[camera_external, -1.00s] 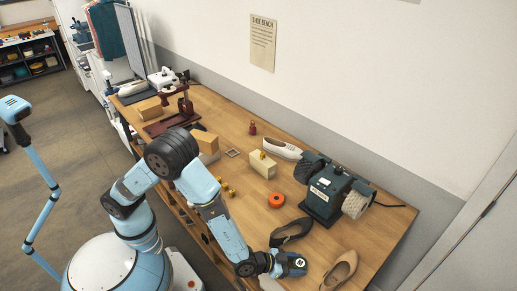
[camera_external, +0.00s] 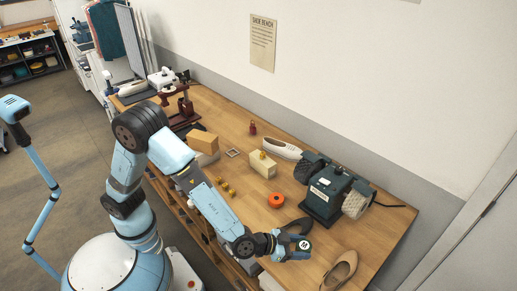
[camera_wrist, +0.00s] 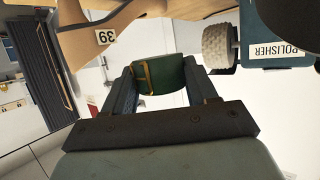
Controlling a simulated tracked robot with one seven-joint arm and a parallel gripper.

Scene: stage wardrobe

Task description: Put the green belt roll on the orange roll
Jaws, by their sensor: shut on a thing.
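The green belt roll (camera_wrist: 160,76) is held between the two fingers of my gripper (camera_wrist: 162,88) in the wrist view, with a yellowish band around it. In the external view my gripper (camera_external: 298,235) is over the front right part of the bench, and I cannot make out the green roll there. The orange roll (camera_external: 276,200) lies on the bench top, up and left of my gripper and apart from it. Nothing is seen on top of it.
The polisher (camera_external: 327,193) stands right of the orange roll. A cream block (camera_external: 263,165) and several small brass pieces (camera_external: 226,188) are left of the orange roll.

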